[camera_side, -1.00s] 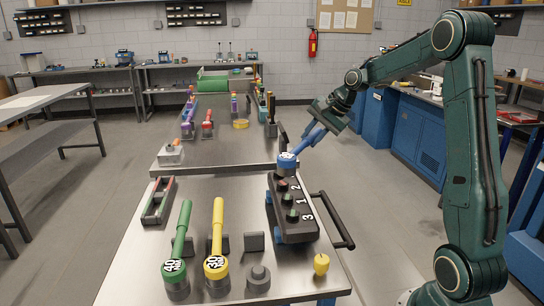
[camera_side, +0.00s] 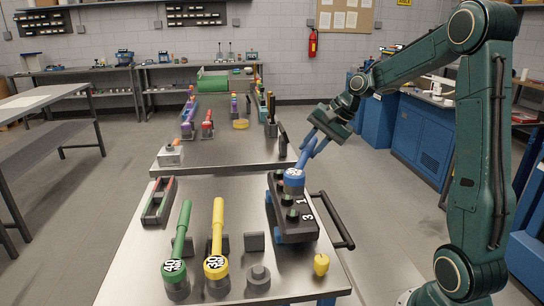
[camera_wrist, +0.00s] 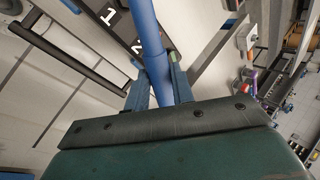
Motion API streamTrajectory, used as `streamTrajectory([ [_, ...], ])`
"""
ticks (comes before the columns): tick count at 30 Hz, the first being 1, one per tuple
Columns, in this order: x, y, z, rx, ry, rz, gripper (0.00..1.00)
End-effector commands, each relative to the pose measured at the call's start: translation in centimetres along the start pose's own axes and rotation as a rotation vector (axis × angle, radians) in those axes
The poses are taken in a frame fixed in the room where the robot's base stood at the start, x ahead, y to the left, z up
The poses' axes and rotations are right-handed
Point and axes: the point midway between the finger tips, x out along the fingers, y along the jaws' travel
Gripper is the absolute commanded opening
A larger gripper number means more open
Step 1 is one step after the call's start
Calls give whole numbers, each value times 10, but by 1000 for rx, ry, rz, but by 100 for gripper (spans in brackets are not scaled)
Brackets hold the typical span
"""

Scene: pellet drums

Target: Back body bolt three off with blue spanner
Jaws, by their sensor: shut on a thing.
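My gripper (camera_side: 312,141) is shut on the handle of the blue spanner (camera_side: 293,175). The handle slopes down to the round head. In the wrist view the blue handle (camera_wrist: 147,30) runs between my two fingers (camera_wrist: 158,80), and the head is out of sight. In the side view the head is over the dark bolt body (camera_side: 305,230), in front of the label 2. I cannot tell whether it touches a bolt. Two green-topped bolts (camera_side: 292,214) show nearer the camera, beside the labels 1 and 3. Label 3 is at the near end.
A green spanner (camera_side: 183,225) and a yellow spanner (camera_side: 217,220) stand left of the body. A grey stand (camera_side: 258,277) and a yellow knob-like object (camera_side: 321,264) are at the near edge. A black rail (camera_side: 338,220) runs along the right.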

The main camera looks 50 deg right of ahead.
Motion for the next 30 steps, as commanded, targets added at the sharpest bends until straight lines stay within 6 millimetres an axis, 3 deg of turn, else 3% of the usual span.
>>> streamTrajectory([
  [30, 41, 27, -1, -1, 0, -1, 0],
])
